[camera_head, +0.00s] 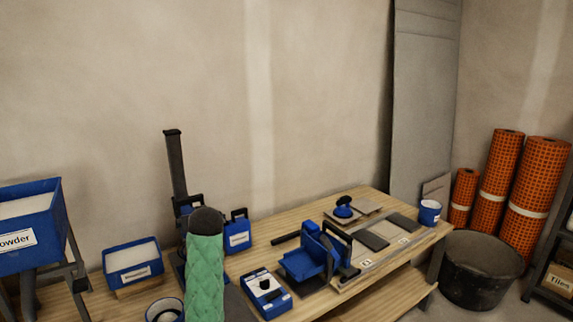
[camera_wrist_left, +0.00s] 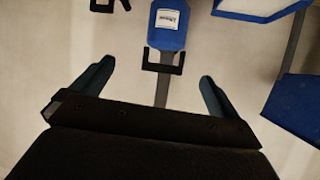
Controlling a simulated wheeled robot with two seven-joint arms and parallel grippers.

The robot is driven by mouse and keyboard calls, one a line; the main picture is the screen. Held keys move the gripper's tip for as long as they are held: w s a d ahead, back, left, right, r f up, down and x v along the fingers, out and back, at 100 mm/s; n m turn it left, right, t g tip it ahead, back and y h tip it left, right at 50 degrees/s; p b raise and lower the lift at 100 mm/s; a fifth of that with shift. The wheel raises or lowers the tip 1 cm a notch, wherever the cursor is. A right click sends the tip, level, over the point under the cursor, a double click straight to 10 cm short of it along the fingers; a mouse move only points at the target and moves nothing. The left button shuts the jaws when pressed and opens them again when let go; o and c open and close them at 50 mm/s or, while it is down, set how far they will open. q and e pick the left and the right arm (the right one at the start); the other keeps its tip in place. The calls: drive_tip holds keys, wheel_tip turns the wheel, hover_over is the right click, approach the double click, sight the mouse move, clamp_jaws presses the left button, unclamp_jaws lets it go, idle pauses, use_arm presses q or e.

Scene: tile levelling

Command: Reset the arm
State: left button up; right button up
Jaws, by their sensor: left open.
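My left gripper (camera_wrist_left: 157,70) shows in the left wrist view with its two dark fingers spread wide. It is open and nothing is between the fingers. Beyond the fingertips is a blue labelled item (camera_wrist_left: 168,35) with a black U-shaped bracket below it. I cannot tell how far the fingers are from it, but no contact shows. I cannot make out the left gripper's fingers in the head view. My right gripper is in neither view.
A wooden bench (camera_head: 315,212) carries a blue tool (camera_head: 322,252), a blue box with a dial (camera_head: 266,292), grey tiles (camera_head: 372,240), a blue suction cup (camera_head: 344,207) and a blue cup (camera_head: 429,211). A black tub (camera_head: 480,268) stands right.

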use_arm(q)
drive_tip(key=s+d+f+m+g+h+p, duration=0.15)
drive_tip(key=s+d+f, duration=0.3)
drive_tip(key=s, duration=0.55)
drive_tip(key=s+d+f+m+g+h, duration=0.1)
drive_tip(key=s+d+f+m+h, duration=0.15)
drive_tip(key=s+f, duration=0.55)
drive_tip(key=s+d+f+m+g+h+p, duration=0.1)
drive_tip(key=s+d+f+g+h, duration=0.3)
drive_tip(key=s, duration=0.8)
drive_tip(key=s+f+g, duration=0.1)
drive_tip(key=s+f, duration=0.3)
drive_tip(key=s, duration=0.5)
drive_tip(key=s+d+f+g+p, duration=0.1)
drive_tip(key=s+f, duration=0.4)
drive_tip(key=s, duration=0.4)
drive_tip(key=s+f+m+g+y, duration=0.1)
drive_tip(key=s+f, duration=0.4)
drive_tip(key=s, duration=0.4)
drive_tip(key=shift+d+p, duration=0.3)
drive_tip(key=shift+p, duration=0.05)
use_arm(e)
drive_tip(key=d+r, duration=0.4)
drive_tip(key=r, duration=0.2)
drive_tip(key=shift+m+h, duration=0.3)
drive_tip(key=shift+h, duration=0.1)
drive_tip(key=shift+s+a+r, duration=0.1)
